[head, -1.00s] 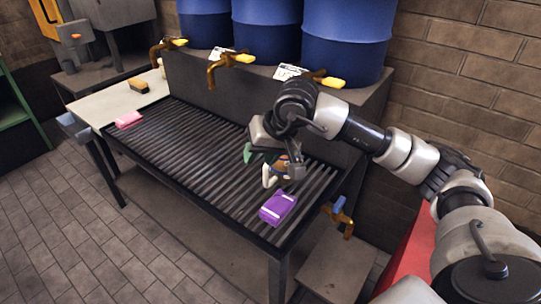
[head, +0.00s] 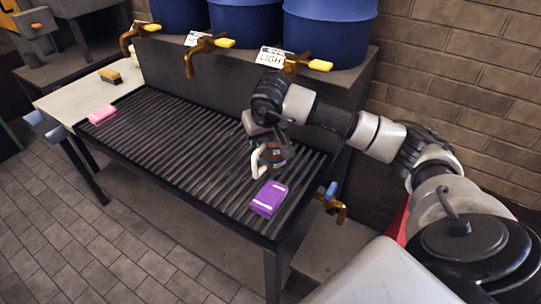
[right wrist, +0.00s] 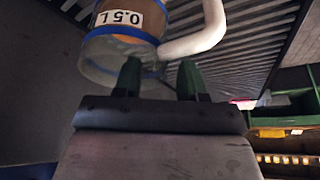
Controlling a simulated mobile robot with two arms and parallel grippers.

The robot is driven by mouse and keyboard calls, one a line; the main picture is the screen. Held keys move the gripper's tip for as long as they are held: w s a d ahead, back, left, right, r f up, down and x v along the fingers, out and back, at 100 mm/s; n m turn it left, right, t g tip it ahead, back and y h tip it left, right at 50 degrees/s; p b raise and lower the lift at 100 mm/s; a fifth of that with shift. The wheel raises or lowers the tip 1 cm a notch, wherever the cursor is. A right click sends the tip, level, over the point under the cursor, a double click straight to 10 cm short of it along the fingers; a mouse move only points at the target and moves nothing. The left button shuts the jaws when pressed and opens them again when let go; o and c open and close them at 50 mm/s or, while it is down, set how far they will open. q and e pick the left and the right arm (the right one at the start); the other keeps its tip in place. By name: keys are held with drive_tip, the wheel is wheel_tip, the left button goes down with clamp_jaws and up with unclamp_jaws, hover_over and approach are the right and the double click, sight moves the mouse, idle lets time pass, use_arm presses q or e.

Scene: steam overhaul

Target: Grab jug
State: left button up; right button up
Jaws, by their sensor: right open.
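The jug (head: 274,155) stands on the black slatted bench top, behind a purple sponge-like block. Its white curved handle faces left in the head view. In the right wrist view the jug (right wrist: 122,43) shows a brownish body, a "0.5 L" label and a pale see-through end. My right gripper (head: 262,137) is just above and behind the jug, and its fingertips are hard to make out there. In the right wrist view its green fingers (right wrist: 158,77) are apart, close to the jug's pale end and handle, with nothing clearly between them. My left gripper is out of view.
The purple block (head: 269,198) lies just in front of the jug. A pink block (head: 102,115) lies at the bench's left end. Blue barrels (head: 328,35) with brown taps (head: 298,63) stand on the ledge behind. The middle slats are clear.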

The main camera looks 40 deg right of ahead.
drive_tip(key=shift+x, duration=0.8)
drive_tip(key=shift+r, duration=0.1)
clamp_jaws()
idle(0.7)
